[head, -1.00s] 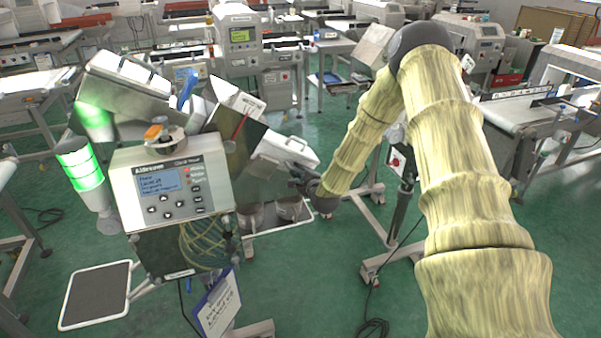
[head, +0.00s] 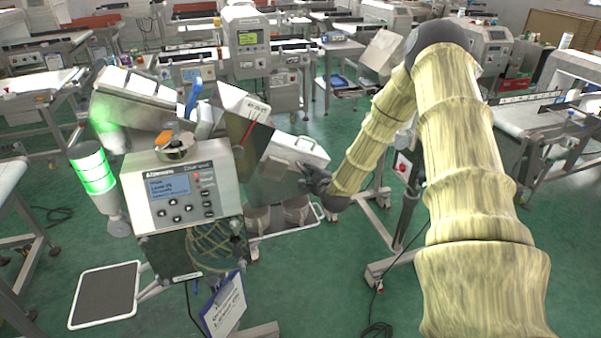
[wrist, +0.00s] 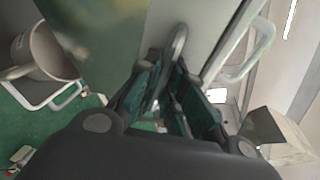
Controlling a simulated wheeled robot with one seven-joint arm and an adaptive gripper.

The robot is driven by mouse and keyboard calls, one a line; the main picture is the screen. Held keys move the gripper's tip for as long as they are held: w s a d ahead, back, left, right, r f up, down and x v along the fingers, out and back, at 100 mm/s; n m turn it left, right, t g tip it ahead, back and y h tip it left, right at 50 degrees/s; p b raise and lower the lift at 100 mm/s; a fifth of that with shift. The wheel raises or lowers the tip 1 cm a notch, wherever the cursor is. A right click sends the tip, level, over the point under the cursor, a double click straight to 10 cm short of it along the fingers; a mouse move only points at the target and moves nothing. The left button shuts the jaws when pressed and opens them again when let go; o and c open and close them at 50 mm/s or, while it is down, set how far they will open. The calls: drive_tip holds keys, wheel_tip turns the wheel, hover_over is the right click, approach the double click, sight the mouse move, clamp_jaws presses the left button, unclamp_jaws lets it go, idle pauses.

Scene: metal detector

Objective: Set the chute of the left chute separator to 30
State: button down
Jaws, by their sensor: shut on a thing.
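The separator with the control panel (head: 180,192) stands at the left of the head view, its screen text too small to read. Its metal chute (head: 285,158) points to the right, sloping down. My gripper (head: 312,180) is at the chute's lower right side. In the wrist view, my gripper's dark green finger pads (wrist: 175,95) are shut on a grey metal handle (wrist: 179,45) standing out from the flat chute wall (wrist: 207,30). The handle's lower part is hidden between the fingers. No angle scale can be read.
Grey bins (head: 297,210) stand under the chute. A green-lit lamp (head: 93,167) and a black board (head: 105,295) are at the left. A clipboard (head: 225,305) hangs in front. Conveyor machines line the back and right. Green floor (head: 310,290) is free in front.

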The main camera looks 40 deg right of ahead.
drive_tip(key=shift+w+d+r, duration=0.1)
drive_tip(key=shift+d+r, duration=0.15)
drive_tip(key=shift+r, duration=0.05)
drive_tip(key=c, duration=1.8)
unclamp_jaws()
drive_tip(key=shift+d, duration=0.1)
drive_tip(key=shift+a, duration=0.2)
drive_tip(key=v, duration=1.2)
drive_tip(key=shift+f, duration=0.2)
